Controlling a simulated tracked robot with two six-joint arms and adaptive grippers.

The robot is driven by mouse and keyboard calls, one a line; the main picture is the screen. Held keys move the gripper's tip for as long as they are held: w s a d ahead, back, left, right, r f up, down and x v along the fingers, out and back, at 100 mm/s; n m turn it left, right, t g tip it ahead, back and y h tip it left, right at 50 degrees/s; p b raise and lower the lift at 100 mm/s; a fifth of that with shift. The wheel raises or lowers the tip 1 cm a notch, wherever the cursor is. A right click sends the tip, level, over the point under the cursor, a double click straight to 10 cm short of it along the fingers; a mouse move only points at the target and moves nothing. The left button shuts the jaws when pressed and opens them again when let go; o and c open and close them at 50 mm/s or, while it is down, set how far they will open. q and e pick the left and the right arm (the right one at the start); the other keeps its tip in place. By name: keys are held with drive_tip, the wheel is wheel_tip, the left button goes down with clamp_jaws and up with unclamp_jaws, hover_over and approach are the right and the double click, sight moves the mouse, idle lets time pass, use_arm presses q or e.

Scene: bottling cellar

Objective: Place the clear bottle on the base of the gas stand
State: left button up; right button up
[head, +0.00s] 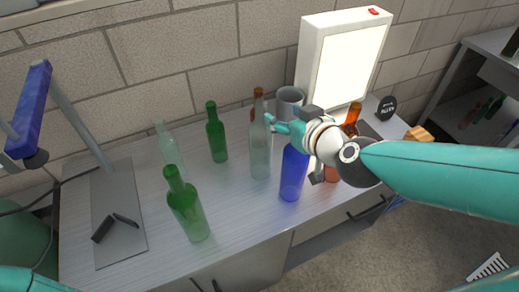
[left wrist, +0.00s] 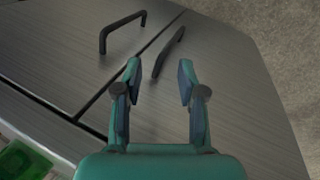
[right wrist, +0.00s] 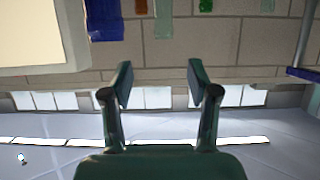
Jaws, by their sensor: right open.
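A clear, greyish bottle (head: 260,150) stands upright near the middle of the counter in the head view, with a brown bottle partly behind it. A paler, green-tinted see-through bottle (head: 170,150) stands further left. The gas stand has a flat grey base (head: 122,235) at the left of the counter, a slanted pole and a blue head (head: 32,105). A black two-pronged holder (head: 108,228) lies on the base. My right gripper (right wrist: 160,85) is open and empty, and appears just right of the clear bottle in the head view; contact is unclear. My left gripper (left wrist: 158,78) is open and empty before the cabinet doors.
Green bottles (head: 187,205) (head: 216,135) stand between base and clear bottle. A blue bottle (head: 293,172), a grey mug (head: 290,102), a brown bottle (head: 352,118) and a lit white panel (head: 342,70) stand to the right.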

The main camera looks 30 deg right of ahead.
sight(264, 105)
drive_tip(key=x, duration=0.3)
drive_tip(key=b+x, duration=0.1)
drive_tip(key=x, duration=0.2)
drive_tip(key=shift+w+a+f, duration=0.1)
drive_tip(key=shift+w+f, duration=0.1)
drive_tip(key=shift+f, duration=0.15)
drive_tip(key=shift+x, duration=2.9)
use_arm(q)
wheel_tip(264, 105, down, 2)
drive_tip(key=shift+f, duration=0.25)
use_arm(e)
drive_tip(key=shift+a+r, duration=0.15)
drive_tip(key=shift+a, duration=0.1)
clamp_jaws()
drive_tip(key=shift+r, duration=0.1)
